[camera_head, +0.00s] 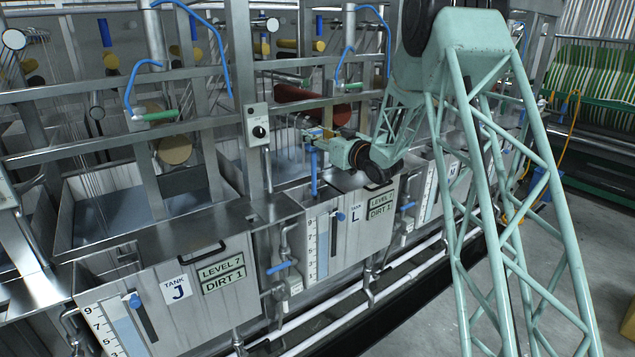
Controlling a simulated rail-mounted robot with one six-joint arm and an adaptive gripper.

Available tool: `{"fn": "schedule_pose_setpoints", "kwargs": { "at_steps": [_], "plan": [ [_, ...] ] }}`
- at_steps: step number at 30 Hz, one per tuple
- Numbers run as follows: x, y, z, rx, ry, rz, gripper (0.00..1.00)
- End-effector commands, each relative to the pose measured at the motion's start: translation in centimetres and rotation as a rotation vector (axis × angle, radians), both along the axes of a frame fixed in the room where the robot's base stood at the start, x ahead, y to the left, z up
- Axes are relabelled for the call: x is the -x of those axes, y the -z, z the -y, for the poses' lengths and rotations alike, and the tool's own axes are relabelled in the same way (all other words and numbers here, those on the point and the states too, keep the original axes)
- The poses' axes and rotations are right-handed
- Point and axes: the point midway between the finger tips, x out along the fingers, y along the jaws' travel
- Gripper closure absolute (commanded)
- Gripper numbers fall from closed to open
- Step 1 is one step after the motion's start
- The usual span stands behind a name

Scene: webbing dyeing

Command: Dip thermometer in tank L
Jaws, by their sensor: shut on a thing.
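Tank L (345,240) is a grey metal tank in the middle, with an "L" label and "LEVEL 7" and "DIRT 1" signs on its front. A scale strip is at the left of that front. My gripper (314,134) reaches in from the right above the tank's top. It is shut on a slim blue upright thing, which looks like the thermometer (314,172). The thermometer hangs roughly vertical, its lower part by the tank's top opening near the front edge. I cannot tell whether its tip is in liquid.
Tank J (180,295) stands at the front left, with greyish liquid inside. A post with a knob box (258,125) stands just left of my gripper. A dark red roller (310,102) lies behind it. Metal rails cross above the tanks. Floor at right is mostly clear.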

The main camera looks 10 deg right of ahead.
Motion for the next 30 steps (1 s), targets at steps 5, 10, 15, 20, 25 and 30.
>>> {"fn": "schedule_pose_setpoints", "kwargs": {
  "at_steps": [5,10,15,20,25,30],
  "plan": [
    [0.0,-1.4,0.0,0.001,0.0,0.0,0.84],
    [0.0,-2.6,0.0,0.0,0.0,0.001,0.84],
    [0.0,-3.2,0.0,0.0,0.0,0.001,0.84],
    [0.0,-3.2,0.0,0.0,0.0,0.0,0.84],
    [0.0,-3.1,0.0,0.0,0.001,0.0,0.84],
    [0.2,-3.1,0.1,-0.003,0.012,0.001,0.84]
  ]
}}
